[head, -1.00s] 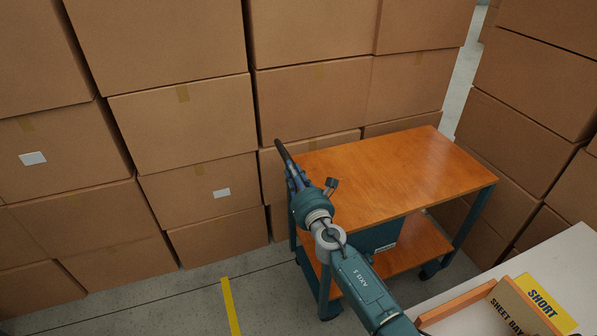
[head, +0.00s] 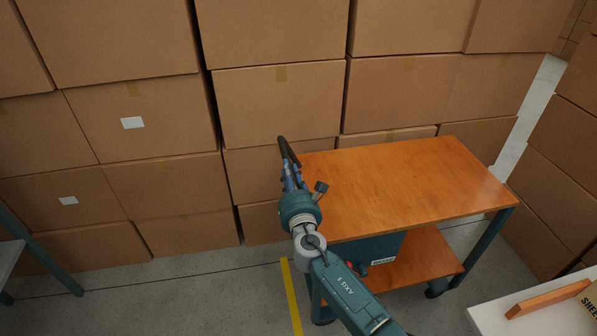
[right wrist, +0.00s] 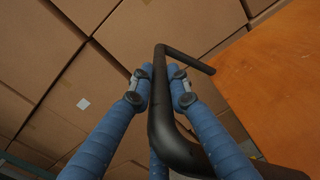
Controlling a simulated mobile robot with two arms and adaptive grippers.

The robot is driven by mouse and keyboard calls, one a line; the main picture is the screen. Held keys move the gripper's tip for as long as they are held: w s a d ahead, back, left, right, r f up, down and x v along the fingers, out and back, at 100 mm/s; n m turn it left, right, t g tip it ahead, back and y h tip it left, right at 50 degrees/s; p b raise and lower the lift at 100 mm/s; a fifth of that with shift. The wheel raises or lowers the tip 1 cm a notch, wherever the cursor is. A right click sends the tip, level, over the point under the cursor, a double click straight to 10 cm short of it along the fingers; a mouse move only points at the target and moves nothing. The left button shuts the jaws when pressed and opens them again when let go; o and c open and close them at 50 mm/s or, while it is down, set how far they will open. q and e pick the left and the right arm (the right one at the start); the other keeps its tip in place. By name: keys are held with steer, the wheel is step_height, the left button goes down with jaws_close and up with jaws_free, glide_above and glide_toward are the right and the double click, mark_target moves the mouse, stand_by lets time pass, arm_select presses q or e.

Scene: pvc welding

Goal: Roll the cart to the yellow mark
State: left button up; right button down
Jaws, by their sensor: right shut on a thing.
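The cart (head: 420,185) has an orange wooden top, a lower shelf, teal legs and dark wheels. Its black handle (head: 284,149) is at the left end, and the handle also fills the middle of the right wrist view (right wrist: 178,158). My right gripper (head: 290,168) is shut on the handle; its blue fingers lie on both sides of the bar in the right wrist view. The yellow mark (head: 291,297) is a strip on the floor just left of the cart's near left leg. The arm and cart hide part of the floor there. My left gripper is not in view.
Stacked cardboard boxes (head: 278,100) form a wall behind the cart, with more at the right. A white table (head: 500,315) stands at the lower right. A teal-legged bench (head: 45,262) shows at the left edge. Floor (head: 180,290) left of the strip is clear.

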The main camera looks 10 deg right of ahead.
steer(key=a, duration=0.3)
steer(key=shift+a, duration=0.35)
steer(key=c, duration=1.6)
jaws_free()
steer(key=shift+d+r, duration=0.1)
steer(key=shift+d, duration=0.15)
steer(key=shift+c, duration=0.2)
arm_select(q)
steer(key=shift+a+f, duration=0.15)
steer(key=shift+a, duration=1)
arm_select(e)
steer(key=s, duration=1.2)
steer(key=shift+d, duration=0.25)
